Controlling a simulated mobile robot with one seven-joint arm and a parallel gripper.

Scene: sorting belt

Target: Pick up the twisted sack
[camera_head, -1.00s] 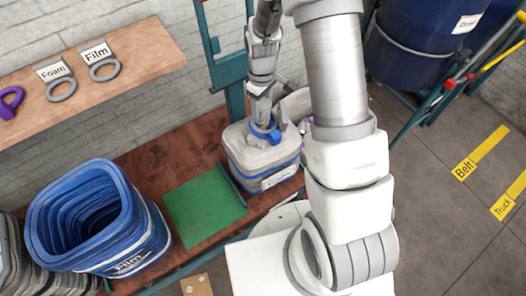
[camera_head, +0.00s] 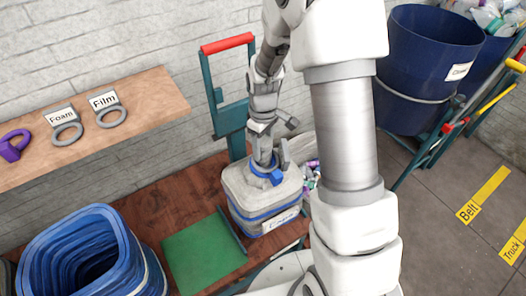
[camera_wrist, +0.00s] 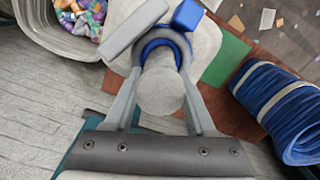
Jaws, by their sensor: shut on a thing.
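The twisted sack (camera_head: 240,190) is a squarish grey-white sack with blue bands, a white label and a blue tie around its twisted neck. It appears upright on the brown tabletop, right of the green mat. My gripper (camera_head: 268,162) points down at its top and is shut on the neck, just above the blue tie. In the wrist view, the grey twisted neck (camera_wrist: 160,92) stands between the two fingers, with the blue tie near their tips. Part of the sack body shows beyond. Whether the sack's bottom touches the table is hard to tell.
The green mat (camera_head: 203,250) lies beside the sack. A wooden shelf (camera_head: 150,96) holds labelled rings. A bin of colourful scraps (camera_wrist: 85,18) is close behind the sack. Dark blue barrels (camera_head: 420,90) stand right.

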